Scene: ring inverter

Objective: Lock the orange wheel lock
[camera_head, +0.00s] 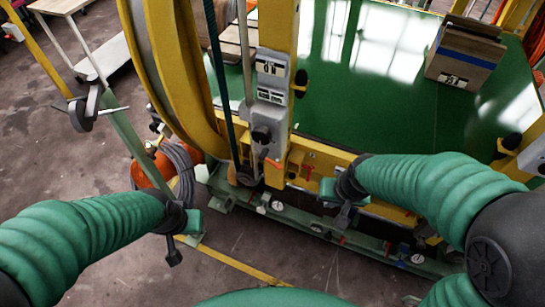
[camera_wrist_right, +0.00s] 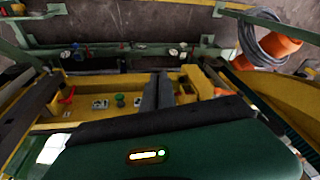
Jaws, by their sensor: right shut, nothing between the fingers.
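My right gripper (camera_head: 344,215) is in front of the yellow panel at the base of the machine. In the wrist view its dark fingers (camera_wrist_right: 160,92) are together with nothing between them. A small orange-red handle (camera_head: 272,163) sits on the yellow frame left of this gripper, apart from it. A red lever (camera_head: 308,172) stands on the yellow panel; a red lever also shows in the wrist view (camera_wrist_right: 68,96). I cannot tell which part is the orange wheel lock. My left gripper (camera_head: 174,250) hangs left of the machine, away from the panel; its finger opening is unclear.
A yellow ring (camera_head: 165,75) rises at the left of the yellow post (camera_head: 278,40). An orange body with coiled grey cable (camera_head: 178,165) lies behind my left gripper. A green rail with gauges (camera_head: 330,228) runs along the base.

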